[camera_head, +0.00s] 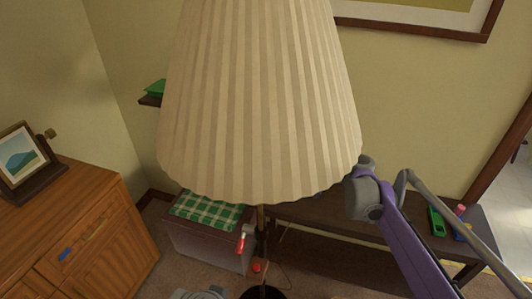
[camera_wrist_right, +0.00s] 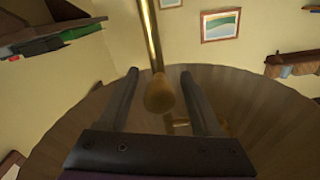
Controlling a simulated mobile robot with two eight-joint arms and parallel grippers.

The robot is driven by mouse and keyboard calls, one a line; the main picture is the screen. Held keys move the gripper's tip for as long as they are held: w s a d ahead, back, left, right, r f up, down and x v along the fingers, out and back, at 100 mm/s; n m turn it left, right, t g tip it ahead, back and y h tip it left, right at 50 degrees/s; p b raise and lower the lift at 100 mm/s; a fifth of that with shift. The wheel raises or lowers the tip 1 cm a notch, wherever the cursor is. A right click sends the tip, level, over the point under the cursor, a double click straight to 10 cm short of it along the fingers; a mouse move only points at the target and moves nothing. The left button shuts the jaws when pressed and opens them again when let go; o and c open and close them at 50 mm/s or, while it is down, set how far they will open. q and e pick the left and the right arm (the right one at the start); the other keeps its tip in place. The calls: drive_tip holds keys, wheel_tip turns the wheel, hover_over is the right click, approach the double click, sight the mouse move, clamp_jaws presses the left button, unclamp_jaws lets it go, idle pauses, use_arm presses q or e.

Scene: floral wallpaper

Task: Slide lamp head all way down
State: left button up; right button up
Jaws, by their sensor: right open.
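The lamp's large cream pleated shade (camera_head: 262,110) fills the middle of the head view. Its thin pole (camera_head: 261,218) comes out below the shade. In the right wrist view, the brass pole (camera_wrist_right: 150,35) ends in a rounded brass piece (camera_wrist_right: 158,96) between my fingers, with the brownish shade (camera_wrist_right: 85,110) spreading around them. My right gripper (camera_wrist_right: 158,74) is open, one finger on each side of the brass piece, with gaps visible. In the head view the right arm reaches behind the shade's lower right edge, which hides the gripper.
A wooden cabinet (camera_head: 75,235) with a framed picture (camera_head: 22,160) stands at left. A box with a green checked cushion (camera_head: 208,211) is behind the pole. A red-handled item (camera_head: 240,244) is beside the pole. A dark low table (camera_head: 400,228) with small coloured objects stands at right.

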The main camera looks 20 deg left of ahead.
drive_tip(key=shift+a, duration=0.1)
clamp_jaws()
idle(0.3)
idle(1.1)
